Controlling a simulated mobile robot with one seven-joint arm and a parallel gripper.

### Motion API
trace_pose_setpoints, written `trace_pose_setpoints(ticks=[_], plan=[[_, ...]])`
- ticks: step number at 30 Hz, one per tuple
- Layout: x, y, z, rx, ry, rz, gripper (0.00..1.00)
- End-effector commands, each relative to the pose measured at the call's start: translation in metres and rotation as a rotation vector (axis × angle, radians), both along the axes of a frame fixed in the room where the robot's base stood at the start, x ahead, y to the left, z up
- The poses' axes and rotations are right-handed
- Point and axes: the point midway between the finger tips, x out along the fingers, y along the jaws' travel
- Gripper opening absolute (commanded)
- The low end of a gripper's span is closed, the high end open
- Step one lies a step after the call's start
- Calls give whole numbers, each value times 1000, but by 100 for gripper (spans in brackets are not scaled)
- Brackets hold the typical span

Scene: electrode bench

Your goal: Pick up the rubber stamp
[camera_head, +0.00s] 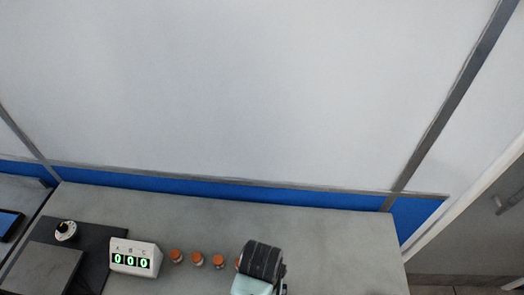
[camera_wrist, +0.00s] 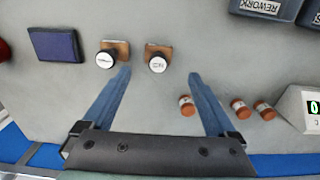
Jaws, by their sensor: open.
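In the wrist view, two stamps with wooden bases and dark round handles with white tops stand on the grey bench. One stamp (camera_wrist: 156,62) is just beyond and between my fingertips. The other stamp (camera_wrist: 106,56) is just left of my left fingertip. Both tops carry dark marks too small to read. My gripper (camera_wrist: 159,74) is open and empty, with its two blue fingers on either side of bare bench. I cannot tell its height above the bench. A dark blue pad (camera_wrist: 55,45) lies left of the stamps. The stamps do not show in the head view.
A white counter box (camera_head: 134,258) reads 000. A black plate (camera_head: 105,240) lies left of it. Grey bins (camera_wrist: 266,8), one marked REWORK, stand at upper right.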

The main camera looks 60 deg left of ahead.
Motion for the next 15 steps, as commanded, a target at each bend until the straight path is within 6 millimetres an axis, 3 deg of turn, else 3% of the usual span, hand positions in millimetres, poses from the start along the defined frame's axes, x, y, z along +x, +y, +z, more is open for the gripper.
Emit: trace_pose_setpoints(ticks=[3,10,15], plan=[[0,0,-15,-1,1,0,92],[-1,-3,-30,-1,1,-1,92],[-3,-7,-54,0,0,0,92]])
